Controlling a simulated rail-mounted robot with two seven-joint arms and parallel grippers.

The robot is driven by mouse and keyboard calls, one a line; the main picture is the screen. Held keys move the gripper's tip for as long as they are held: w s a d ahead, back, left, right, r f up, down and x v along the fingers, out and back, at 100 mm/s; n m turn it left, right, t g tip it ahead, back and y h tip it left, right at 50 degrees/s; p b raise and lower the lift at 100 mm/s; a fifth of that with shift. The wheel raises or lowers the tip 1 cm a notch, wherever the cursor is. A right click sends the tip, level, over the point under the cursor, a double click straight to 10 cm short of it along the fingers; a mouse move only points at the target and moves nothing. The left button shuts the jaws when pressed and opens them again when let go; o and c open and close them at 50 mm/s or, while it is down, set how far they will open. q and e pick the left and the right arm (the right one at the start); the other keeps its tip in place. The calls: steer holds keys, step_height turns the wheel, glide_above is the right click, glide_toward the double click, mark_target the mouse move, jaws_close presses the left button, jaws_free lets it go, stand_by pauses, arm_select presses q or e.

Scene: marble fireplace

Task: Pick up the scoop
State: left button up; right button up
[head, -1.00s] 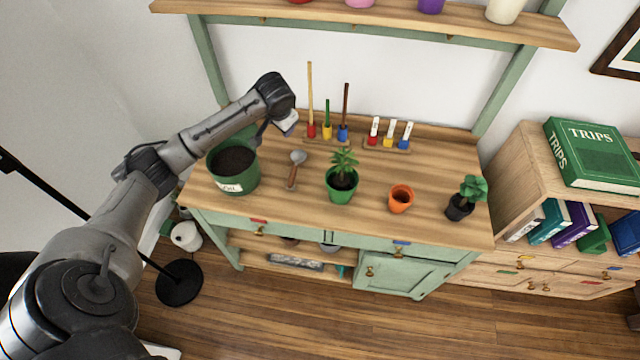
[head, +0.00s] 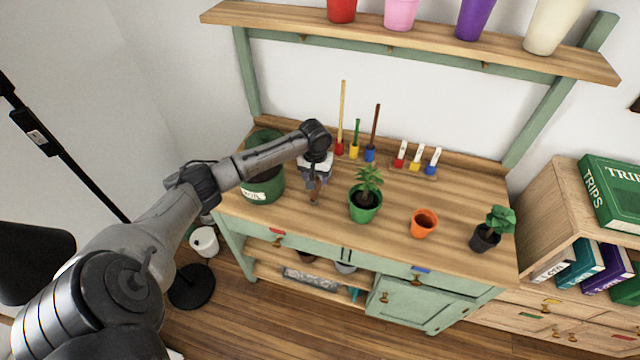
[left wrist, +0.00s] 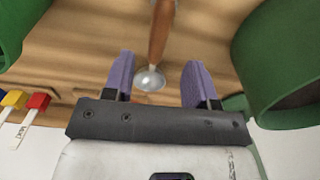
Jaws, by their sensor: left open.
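The scoop has a brown wooden handle and a round metal head. In the head view its handle (head: 315,188) shows on the bench top just below my left gripper (head: 316,172), which hides the head. In the left wrist view the scoop's metal head (left wrist: 150,79) lies between the two purple fingers of my left gripper (left wrist: 158,80), with the handle running away toward the top edge. The fingers are open and apart from the scoop on both sides. My right gripper is not in view.
A large green pot of soil (head: 265,185) stands left of the scoop, and a green potted plant (head: 366,195) stands right. An orange pot (head: 423,223) and a dark potted plant (head: 492,229) stand farther right. Upright tools (head: 370,153) stand behind.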

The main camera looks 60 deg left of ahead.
mark_target(316, 190)
arm_select(q)
steer(key=shift+f, duration=0.65)
steer(key=shift+d+f+b, duration=0.15)
steer(key=shift+f+b, duration=0.9)
steer(key=shift+f, duration=1.5)
steer(key=shift+c, duration=0.2)
steer(key=shift+r, duration=0.1)
jaws_close()
